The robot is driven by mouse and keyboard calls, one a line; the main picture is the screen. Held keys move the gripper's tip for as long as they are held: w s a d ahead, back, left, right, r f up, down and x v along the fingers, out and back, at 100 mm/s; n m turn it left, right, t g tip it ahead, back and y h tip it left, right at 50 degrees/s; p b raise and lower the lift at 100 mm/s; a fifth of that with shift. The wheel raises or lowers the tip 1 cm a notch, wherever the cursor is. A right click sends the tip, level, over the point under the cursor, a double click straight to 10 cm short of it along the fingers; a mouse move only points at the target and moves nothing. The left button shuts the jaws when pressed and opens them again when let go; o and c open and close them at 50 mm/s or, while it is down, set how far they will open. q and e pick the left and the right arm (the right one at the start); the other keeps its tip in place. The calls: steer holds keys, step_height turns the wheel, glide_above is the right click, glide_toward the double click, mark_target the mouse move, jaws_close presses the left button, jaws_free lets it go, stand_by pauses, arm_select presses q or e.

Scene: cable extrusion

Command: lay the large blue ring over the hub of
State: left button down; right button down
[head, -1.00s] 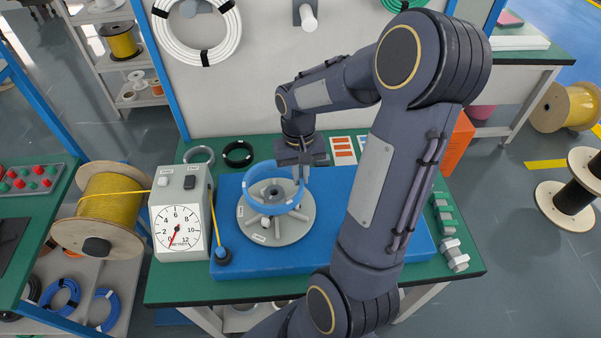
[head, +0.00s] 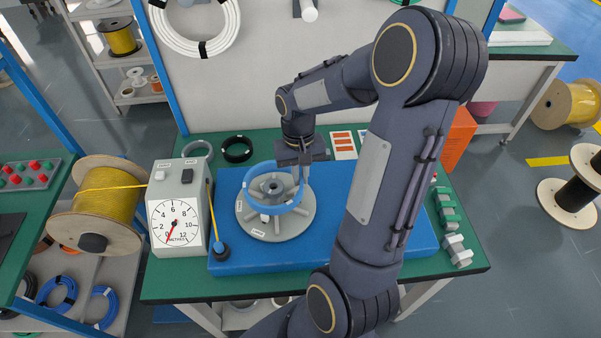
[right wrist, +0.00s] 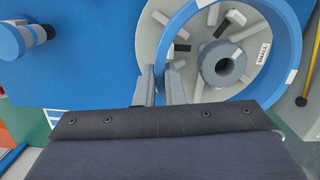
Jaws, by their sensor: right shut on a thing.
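The large blue ring (head: 279,209) has white patches and surrounds the grey hub (head: 273,186) of a round grey base, seen from above. In the right wrist view the ring (right wrist: 294,45) circles the hub (right wrist: 222,64), which is off its centre. My right gripper (head: 303,178) is shut on the ring's right side. In the right wrist view its two fingers (right wrist: 163,85) pinch the ring's wall. Whether the ring touches the base (head: 302,222) cannot be told. My left gripper is not in view.
The base stands on a blue board (head: 345,257) on a green table (head: 170,290). A dial meter box (head: 176,215) and a yellow cable spool (head: 105,205) are at the left. A black coil (head: 237,150) lies behind. Green and grey blocks (head: 447,217) lie at the right.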

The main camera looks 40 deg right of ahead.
steer(key=shift+f+b, duration=1.45)
steer(key=shift+f, duration=0.45)
steer(key=shift+f+b, duration=0.75)
steer(key=shift+f, duration=0.2)
steer(key=c, duration=1.5)
jaws_free()
steer(key=shift+o, duration=0.2)
steer(key=shift+r, duration=0.15)
step_height(320, 180, up, 3)
steer(key=p, duration=0.3)
step_height(320, 180, up, 5)
steer(key=p, duration=0.4)
steer(key=shift+r, duration=0.15)
